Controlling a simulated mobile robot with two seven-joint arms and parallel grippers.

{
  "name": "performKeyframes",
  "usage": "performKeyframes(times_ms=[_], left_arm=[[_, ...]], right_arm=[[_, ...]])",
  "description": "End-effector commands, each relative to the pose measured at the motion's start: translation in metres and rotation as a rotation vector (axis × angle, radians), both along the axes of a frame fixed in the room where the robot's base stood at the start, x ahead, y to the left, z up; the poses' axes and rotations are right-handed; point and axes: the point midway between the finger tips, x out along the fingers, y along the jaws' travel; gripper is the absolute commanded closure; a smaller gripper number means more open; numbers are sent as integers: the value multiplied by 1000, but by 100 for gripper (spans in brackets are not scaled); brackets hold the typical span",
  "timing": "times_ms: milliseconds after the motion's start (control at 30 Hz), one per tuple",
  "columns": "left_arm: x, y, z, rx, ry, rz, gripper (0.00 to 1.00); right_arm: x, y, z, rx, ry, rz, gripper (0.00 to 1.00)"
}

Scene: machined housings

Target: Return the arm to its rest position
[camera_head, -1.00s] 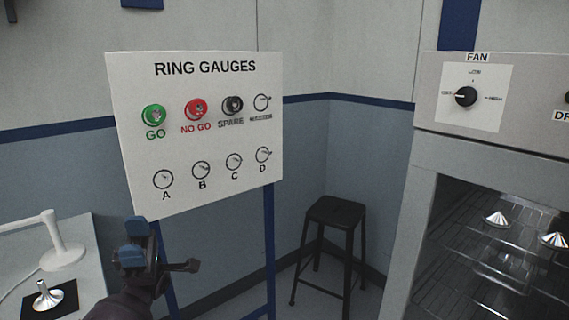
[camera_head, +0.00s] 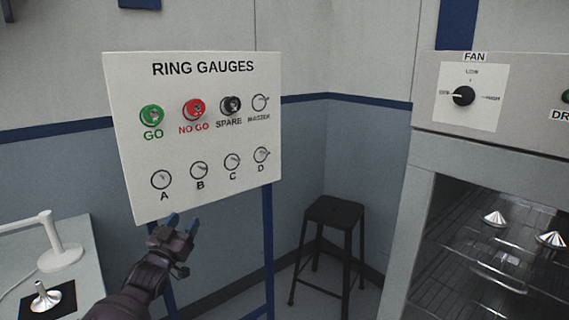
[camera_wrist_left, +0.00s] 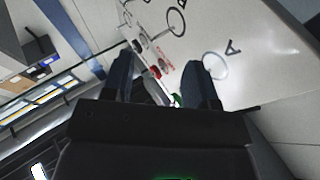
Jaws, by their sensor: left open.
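My left gripper (camera_head: 178,228) is in front of the lower edge of the ring gauge board (camera_head: 215,140), with its arm coming up from the bottom left. In the left wrist view its two blue-tipped fingers (camera_wrist_left: 160,84) are apart with nothing between them. That view shows the board (camera_wrist_left: 258,55) tilted beyond the fingers. Green, red and black ring gauges hang at GO (camera_head: 152,115), NO GO (camera_head: 193,110) and SPARE (camera_head: 231,106). MASTER and pegs A to D carry no coloured ring. My right gripper does not show.
A black stool (camera_head: 335,215) stands right of the board. A cabinet (camera_head: 395,230) with a fan knob (camera_head: 463,96) and metal cones on wire shelves is at the right. At the left, a bench (camera_head: 90,265) bears a white stand (camera_head: 58,250) and a metal cone (camera_head: 44,298) on a black mat.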

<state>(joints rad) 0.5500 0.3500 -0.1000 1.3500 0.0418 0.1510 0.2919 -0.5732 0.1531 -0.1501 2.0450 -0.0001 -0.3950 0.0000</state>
Motion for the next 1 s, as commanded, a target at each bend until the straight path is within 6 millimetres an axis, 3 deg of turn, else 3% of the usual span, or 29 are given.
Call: performKeyframes(times_ms=[200, 533, 867, 1000], left_arm=[[11, 14, -42, 196, 230, 129, 47], [7, 32, -87, 398, 474, 223, 47], [-66, 27, -162, 363, 550, 190, 47], [-112, 24, -199, 342, 599, 177, 47]], right_arm=[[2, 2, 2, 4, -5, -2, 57], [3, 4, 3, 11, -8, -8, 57], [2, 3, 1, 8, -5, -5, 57], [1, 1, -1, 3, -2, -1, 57]])
